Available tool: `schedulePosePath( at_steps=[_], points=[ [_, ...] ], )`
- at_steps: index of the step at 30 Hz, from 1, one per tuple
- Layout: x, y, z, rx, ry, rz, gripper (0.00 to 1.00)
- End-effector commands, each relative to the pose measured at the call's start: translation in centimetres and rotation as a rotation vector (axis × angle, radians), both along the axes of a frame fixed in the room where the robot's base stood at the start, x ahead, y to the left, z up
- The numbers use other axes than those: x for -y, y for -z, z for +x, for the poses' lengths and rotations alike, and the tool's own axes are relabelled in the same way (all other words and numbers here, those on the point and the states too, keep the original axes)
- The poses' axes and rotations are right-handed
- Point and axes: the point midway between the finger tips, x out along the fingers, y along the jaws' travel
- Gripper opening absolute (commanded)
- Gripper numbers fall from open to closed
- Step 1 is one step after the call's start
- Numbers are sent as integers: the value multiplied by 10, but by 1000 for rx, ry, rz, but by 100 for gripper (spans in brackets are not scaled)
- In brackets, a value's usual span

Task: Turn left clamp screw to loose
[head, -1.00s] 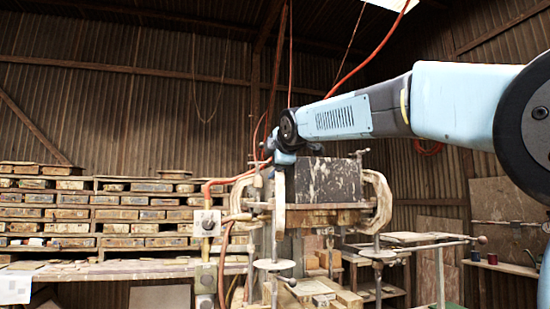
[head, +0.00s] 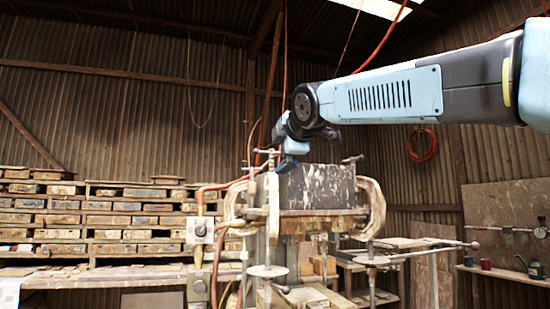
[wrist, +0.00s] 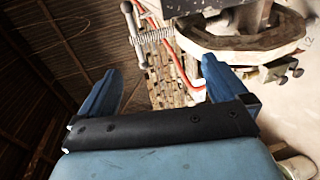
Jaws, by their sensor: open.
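The left clamp (head: 273,208) is a pale C-shaped frame at the left side of the press (head: 318,187) in the head view. Its clamp screw has a T-handle (head: 268,152) at the top. In the wrist view a threaded screw (wrist: 153,37) with a metal handle bar (wrist: 132,22) lies ahead of my fingers, and the pale clamp frame (wrist: 240,42) is at upper right. My gripper (wrist: 159,65) is open with nothing between its fingers. In the head view my gripper is close above and beside the T-handle; contact cannot be told.
The right clamp (head: 373,207) holds the press's other side. A lower screw handle (head: 268,271) sits below the left clamp. A red hose (head: 222,185) and a control box (head: 200,231) stand close at left. Stacked shelves (head: 90,218) fill the back left.

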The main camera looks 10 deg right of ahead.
Motion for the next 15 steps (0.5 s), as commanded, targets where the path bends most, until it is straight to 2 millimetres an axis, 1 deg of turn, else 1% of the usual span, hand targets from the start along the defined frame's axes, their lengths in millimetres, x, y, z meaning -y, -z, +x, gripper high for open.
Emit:
schedulePosePath(
  at_steps=[1, 3, 6, 15],
  points=[
    [2, -2, -7, 1, 0, 1, 100],
    [3, -3, -14, 0, 0, 1, 100],
    [4, -3, -20, -2, 0, 1, 100],
    [5, -4, -23, -2, 0, 0, 100]
  ],
)
